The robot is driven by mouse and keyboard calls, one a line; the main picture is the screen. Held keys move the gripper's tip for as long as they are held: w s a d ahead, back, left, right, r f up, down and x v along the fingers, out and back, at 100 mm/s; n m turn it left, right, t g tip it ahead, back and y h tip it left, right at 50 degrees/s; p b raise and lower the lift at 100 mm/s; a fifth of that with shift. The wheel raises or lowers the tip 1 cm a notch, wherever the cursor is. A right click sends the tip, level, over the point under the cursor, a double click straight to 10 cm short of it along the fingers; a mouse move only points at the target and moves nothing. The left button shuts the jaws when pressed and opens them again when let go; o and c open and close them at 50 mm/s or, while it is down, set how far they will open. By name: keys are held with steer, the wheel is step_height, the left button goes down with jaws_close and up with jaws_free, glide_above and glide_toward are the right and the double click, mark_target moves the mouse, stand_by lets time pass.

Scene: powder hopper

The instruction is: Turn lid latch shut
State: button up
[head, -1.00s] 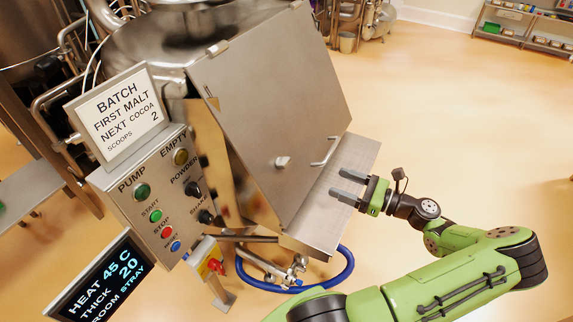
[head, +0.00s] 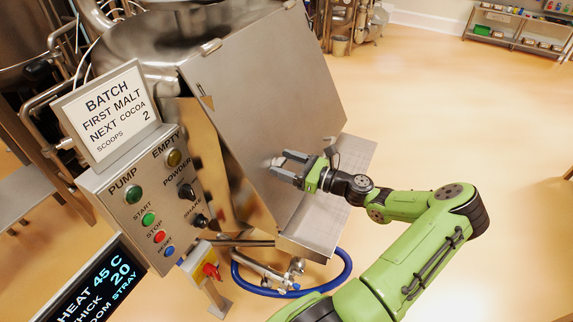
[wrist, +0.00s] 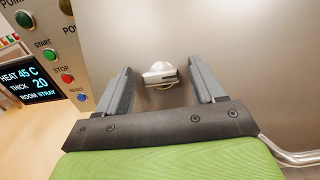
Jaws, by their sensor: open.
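The hopper lid (head: 255,95) is a flat grey metal panel, sloping and lying over the hopper. The lid latch (wrist: 161,73) is a small pale metal knob on the lid face; in the wrist view it sits between my open fingers, near their tips, with a gap on each side. In the head view the latch (head: 277,161) is partly hidden by the fingertips. My gripper (head: 281,165) is open at the lid's lower part, with nothing held. Whether the fingers touch the lid cannot be told.
The lid handle (wrist: 288,157) is a metal bar right of my gripper. A control panel (head: 150,205) with buttons and knobs stands to the left. A metal shelf (head: 312,225) juts out below the lid. A blue hose (head: 345,275) curves beneath. Open floor lies to the right.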

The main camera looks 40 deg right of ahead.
steer(key=c, duration=1.1)
steer(key=shift+o, duration=0.2)
